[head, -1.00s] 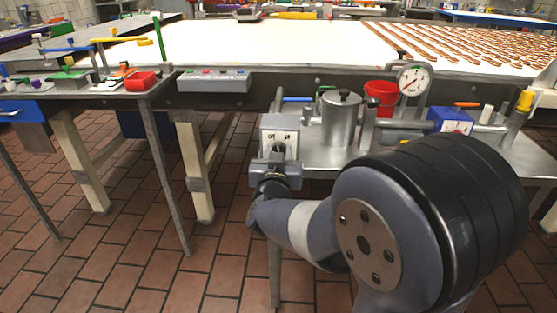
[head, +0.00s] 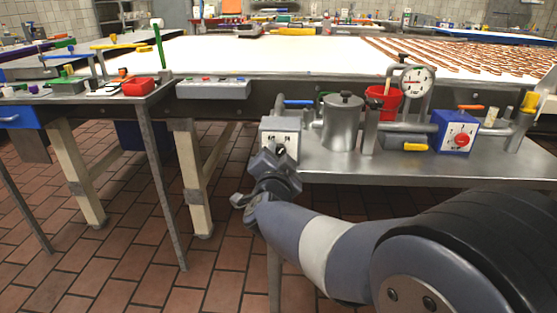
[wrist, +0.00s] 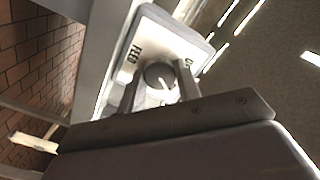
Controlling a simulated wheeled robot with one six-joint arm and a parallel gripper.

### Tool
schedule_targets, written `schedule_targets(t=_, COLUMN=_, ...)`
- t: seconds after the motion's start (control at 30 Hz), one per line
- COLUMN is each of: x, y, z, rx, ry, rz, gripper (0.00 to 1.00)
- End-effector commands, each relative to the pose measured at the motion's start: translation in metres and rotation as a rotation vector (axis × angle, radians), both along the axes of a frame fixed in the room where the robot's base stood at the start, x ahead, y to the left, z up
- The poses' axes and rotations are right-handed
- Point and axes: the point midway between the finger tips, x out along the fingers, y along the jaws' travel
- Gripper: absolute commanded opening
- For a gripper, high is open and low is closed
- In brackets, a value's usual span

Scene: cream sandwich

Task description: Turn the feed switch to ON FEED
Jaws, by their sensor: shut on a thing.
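The feed switch is a pale box (head: 281,127) at the left end of the steel shelf in the head view. In the wrist view its white face plate (wrist: 148,32) shows the word FEED on the left and a partly hidden label on the right. A round grey knob (wrist: 158,73) with a short white mark sits on the plate. My gripper (wrist: 160,88) is shut on the knob, one finger on each side. In the head view my gripper (head: 278,158) is tilted in front of the box and hides its lower part. Which label the mark points to is unclear.
A steel pot (head: 342,125), a red bucket (head: 384,102), a round gauge (head: 417,80) and a blue box with a red knob (head: 454,131) stand to the right on the shelf (head: 400,172). A grey button panel (head: 213,89) is to the left. Open tiled floor lies below left.

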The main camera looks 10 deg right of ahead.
Motion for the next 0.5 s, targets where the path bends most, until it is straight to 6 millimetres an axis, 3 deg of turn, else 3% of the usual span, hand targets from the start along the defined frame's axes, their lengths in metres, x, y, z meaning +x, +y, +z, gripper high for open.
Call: schedule_targets(t=0.5, x=-0.0001, y=0.0000, z=-0.0005, rx=0.046, ry=-0.013, rz=0.000, gripper=0.09)
